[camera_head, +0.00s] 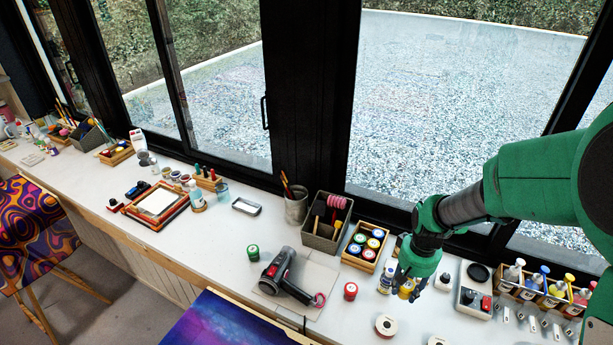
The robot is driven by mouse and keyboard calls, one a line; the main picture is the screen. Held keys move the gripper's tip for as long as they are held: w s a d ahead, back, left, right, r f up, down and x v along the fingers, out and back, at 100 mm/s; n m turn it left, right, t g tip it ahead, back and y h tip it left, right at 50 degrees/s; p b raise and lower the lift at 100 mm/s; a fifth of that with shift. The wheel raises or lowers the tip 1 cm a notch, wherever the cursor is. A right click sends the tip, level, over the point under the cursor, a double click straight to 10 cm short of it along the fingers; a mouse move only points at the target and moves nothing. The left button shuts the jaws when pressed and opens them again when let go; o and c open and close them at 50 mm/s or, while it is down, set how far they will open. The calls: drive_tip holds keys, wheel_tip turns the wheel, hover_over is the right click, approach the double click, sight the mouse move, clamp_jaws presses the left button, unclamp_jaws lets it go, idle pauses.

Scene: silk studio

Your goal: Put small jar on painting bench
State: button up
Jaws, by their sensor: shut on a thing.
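My gripper (408,290) reaches down from the right over the long white bench (225,235). Its fingers are shut around a small yellow jar (406,287), which is partly hidden by the fingers. I cannot tell whether the jar touches the bench top. A white bottle with a blue label (386,280) stands close to the left of my gripper. Other small jars stand on the bench: a green one (253,252) and a red one (350,291).
A hair dryer (283,275) lies on the bench left of centre. A wooden box of paint jars (365,246) and a grey caddy (326,222) stand behind. Bottles in a wooden rack (540,291) are at right. Free bench surface shows around the green jar.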

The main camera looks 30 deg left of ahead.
drive_tip(key=s+a+n+p, duration=0.1)
drive_tip(key=s+a, duration=0.1)
drive_tip(key=a, duration=1.2)
drive_tip(key=s+a+f+n+p, duration=0.1)
drive_tip(key=s+a+n, duration=0.1)
drive_tip(key=a, duration=1.2)
drive_tip(key=s+a+n+p, duration=0.1)
drive_tip(key=s+a, duration=0.3)
drive_tip(key=a, duration=0.9)
drive_tip(key=shift+s+a+f+n+p, duration=0.2)
drive_tip(key=shift+a+n+p, duration=0.15)
drive_tip(key=shift+p, duration=0.25)
drive_tip(key=s+a+f+n+p, duration=0.1)
drive_tip(key=s+a, duration=0.6)
drive_tip(key=a, duration=0.3)
drive_tip(key=shift+s+a+f, duration=0.1)
drive_tip(key=shift+s+f, duration=0.1)
drive_tip(key=shift+f, duration=1.1)
drive_tip(key=shift+s+f, duration=0.2)
drive_tip(key=shift+f, duration=1.05)
drive_tip(key=shift+w+a+f, duration=0.25)
drive_tip(key=shift+w+a, duration=1.1)
drive_tip(key=shift+a, duration=0.95)
drive_tip(key=shift+w+a+f, duration=0.25)
drive_tip(key=shift+w+a, duration=1.1)
drive_tip(key=shift+a, duration=0.95)
drive_tip(key=shift+w+a+f, duration=0.25)
drive_tip(key=shift+w+a, duration=1.1)
drive_tip(key=shift+a, duration=0.95)
